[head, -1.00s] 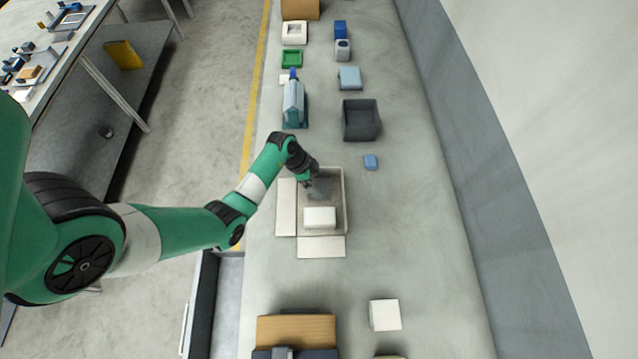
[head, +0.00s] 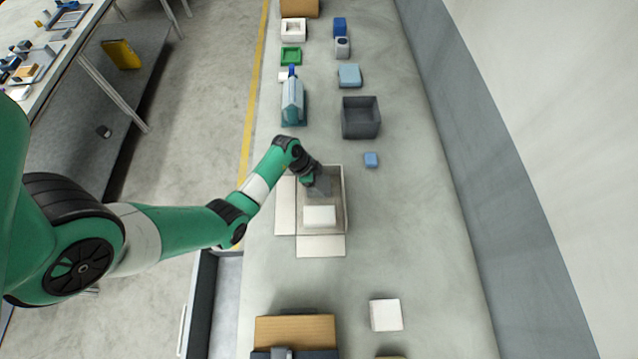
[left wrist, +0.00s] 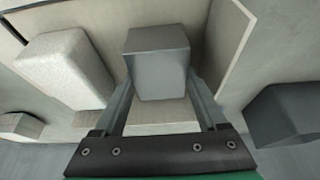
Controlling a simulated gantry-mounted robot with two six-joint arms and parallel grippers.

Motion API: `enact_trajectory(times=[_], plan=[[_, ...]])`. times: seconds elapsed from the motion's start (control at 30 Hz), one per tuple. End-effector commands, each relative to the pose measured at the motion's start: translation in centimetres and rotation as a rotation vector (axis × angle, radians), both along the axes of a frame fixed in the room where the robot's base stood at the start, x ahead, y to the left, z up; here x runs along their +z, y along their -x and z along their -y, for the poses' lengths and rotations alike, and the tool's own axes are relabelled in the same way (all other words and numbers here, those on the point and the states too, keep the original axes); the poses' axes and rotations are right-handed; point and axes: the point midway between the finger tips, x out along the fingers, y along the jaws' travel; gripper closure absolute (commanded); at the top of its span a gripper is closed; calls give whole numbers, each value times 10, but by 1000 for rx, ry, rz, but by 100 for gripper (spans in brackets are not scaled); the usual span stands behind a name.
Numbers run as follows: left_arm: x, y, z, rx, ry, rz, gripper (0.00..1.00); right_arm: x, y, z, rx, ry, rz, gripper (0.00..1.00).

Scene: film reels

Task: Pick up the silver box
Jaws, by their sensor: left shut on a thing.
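The silver box (left wrist: 157,58) is a plain grey block between the two fingers of my left gripper (left wrist: 160,82) in the left wrist view. The gripper is shut on it, with a finger on each side. In the head view my left gripper (head: 314,182) reaches down into the far part of an open carton (head: 344,200), and the arm partly hides the silver box there. I cannot tell how far the box is off the carton floor. My right gripper is in neither view.
A white box (head: 320,216) lies in the near part of the carton, whose flaps (head: 320,246) are folded outward. Another white box (head: 386,314) stands nearer. The counter's right side is clear.

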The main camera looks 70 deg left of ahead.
Motion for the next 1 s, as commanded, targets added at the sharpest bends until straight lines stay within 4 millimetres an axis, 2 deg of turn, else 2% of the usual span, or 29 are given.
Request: enact_trajectory(times=[0.17, 0.37, 0.47, 0.63, 0.8, 1.0], plan=[[6, 0, 0, 0, -1, 1, 86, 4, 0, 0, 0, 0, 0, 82], [35, -1, -1, 0, -1, 3, 86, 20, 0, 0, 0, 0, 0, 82], [57, 16, 0, 5, -1, 1, 86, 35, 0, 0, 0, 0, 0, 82], [103, 57, 1, 6, -1, 0, 86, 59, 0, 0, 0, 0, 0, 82], [118, 105, 2, 7, 1, 0, 86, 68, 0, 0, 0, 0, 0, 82], [129, 134, 3, 3, 1, 1, 86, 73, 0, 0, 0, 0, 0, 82]])
